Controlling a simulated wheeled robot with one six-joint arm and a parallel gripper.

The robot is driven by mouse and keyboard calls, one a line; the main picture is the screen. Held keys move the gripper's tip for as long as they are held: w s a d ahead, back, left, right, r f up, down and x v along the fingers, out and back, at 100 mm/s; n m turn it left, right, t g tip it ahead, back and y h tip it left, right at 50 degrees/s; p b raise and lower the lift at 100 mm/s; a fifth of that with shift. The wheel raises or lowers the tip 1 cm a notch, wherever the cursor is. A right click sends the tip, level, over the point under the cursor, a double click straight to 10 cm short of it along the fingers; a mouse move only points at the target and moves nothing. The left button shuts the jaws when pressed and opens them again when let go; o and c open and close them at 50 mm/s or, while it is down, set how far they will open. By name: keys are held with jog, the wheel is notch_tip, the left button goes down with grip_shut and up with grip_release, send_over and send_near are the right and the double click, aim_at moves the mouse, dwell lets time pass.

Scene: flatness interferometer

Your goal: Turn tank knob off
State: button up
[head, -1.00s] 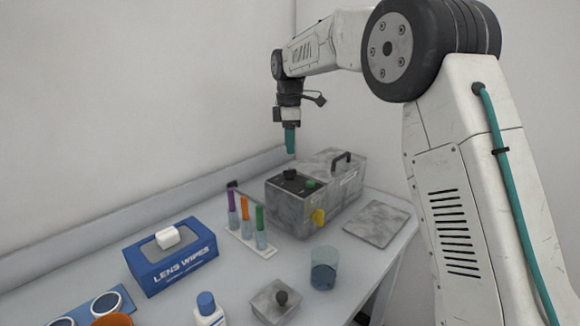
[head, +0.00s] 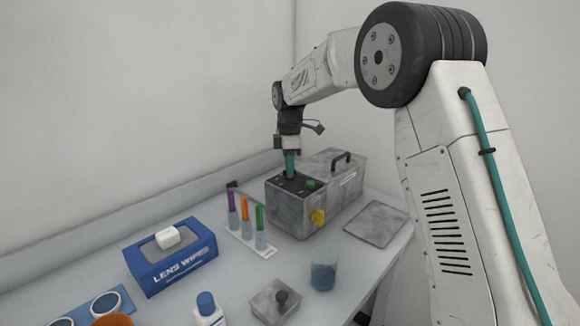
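The tank is a grey mottled metal box (head: 292,214) at the back right of the bench, with a black panel on top. A green knob or button (head: 310,184) shows on that panel, and a yellow fitting (head: 318,217) sits on its front side. My gripper (head: 290,176) points straight down with its teal fingers at the panel, where a black knob showed earlier. The fingers now hide that knob. I cannot tell whether they are shut on it or only around it.
A lidded grey box with a black handle (head: 341,159) adjoins the tank. Coloured tubes in a white rack (head: 262,250) stand just left. A flat grey plate (head: 375,223) lies right, a beaker (head: 323,277) in front. A blue wipes box (head: 172,270) stands further left.

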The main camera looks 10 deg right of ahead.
grip_shut()
jog(key=shift+m, duration=0.3)
jog(key=m, duration=0.4)
jog(key=shift+r+m, duration=0.1)
jog(key=shift+m, duration=0.2)
jog(key=m, duration=0.4)
jog(key=shift+m, duration=0.3)
jog(key=shift+o, duration=2.2)
grip_release()
